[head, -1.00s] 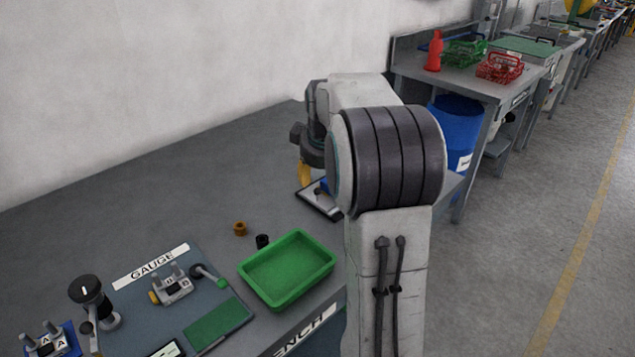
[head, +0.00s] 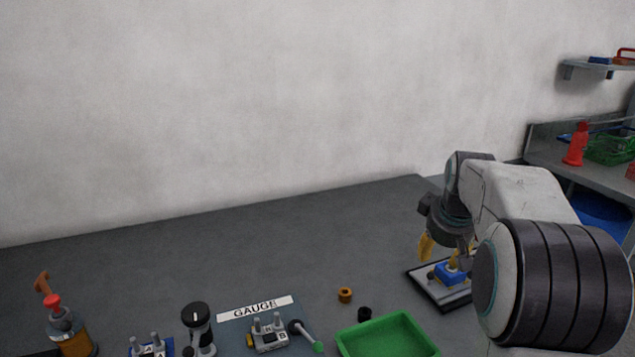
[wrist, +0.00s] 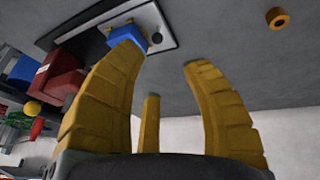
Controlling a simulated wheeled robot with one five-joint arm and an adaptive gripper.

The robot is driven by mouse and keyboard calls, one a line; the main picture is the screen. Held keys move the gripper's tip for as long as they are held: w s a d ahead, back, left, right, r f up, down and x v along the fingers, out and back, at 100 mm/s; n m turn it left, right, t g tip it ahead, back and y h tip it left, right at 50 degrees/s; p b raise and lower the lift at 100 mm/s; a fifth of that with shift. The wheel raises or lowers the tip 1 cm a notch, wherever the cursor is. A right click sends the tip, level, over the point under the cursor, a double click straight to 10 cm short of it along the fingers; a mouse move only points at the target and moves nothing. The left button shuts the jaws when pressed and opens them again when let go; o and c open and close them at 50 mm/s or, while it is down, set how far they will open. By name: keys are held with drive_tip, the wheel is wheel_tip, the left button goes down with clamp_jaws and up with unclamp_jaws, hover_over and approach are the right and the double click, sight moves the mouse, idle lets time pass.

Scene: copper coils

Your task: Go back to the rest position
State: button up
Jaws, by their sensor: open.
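My gripper (wrist: 160,62) has yellow fingers that stand apart with nothing between them in the wrist view. In the head view the gripper (head: 446,250) hangs pointing down at the right part of the bench, partly hidden by my arm. A blue block (head: 450,273) sits on a pale-edged dark plate (head: 425,288) just below the gripper. The blue block also shows in the wrist view (wrist: 127,37), beyond the left finger. I cannot tell the gap between the fingers and the block.
A copper ring (head: 345,295) and a small black ring (head: 365,314) lie near a green tray (head: 385,336). The back of the bench is clear.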

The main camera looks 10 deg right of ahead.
drive_tip(key=s+a+f+m+g, duration=0.1)
drive_tip(key=s+a+f, duration=0.1)
drive_tip(key=s, duration=0.1)
drive_tip(key=s+a+f+m+g+y, duration=0.1)
drive_tip(key=s+a+f+m, duration=0.1)
drive_tip(key=s+f, duration=0.1)
drive_tip(key=s+a+f+m+g, duration=0.1)
drive_tip(key=s+a+f, duration=0.1)
drive_tip(key=s, duration=0.3)
drive_tip(key=shift+s+a+f+y+p, duration=0.3)
drive_tip(key=shift+a+f+p, duration=0.1)
drive_tip(key=shift+f, duration=0.1)
drive_tip(key=s+a+r+n+p, duration=0.2)
drive_tip(key=s+a+r+p, duration=0.25)
drive_tip(key=s+a, duration=0.6)
drive_tip(key=s+a+r+n+t+p, duration=0.1)
drive_tip(key=a+r+n+t+p, duration=0.1)
drive_tip(key=r, duration=0.4)
drive_tip(key=shift+s+a+r+y+p, duration=0.3)
drive_tip(key=shift+a+p, duration=0.6)
drive_tip(key=shift+p, duration=0.15)
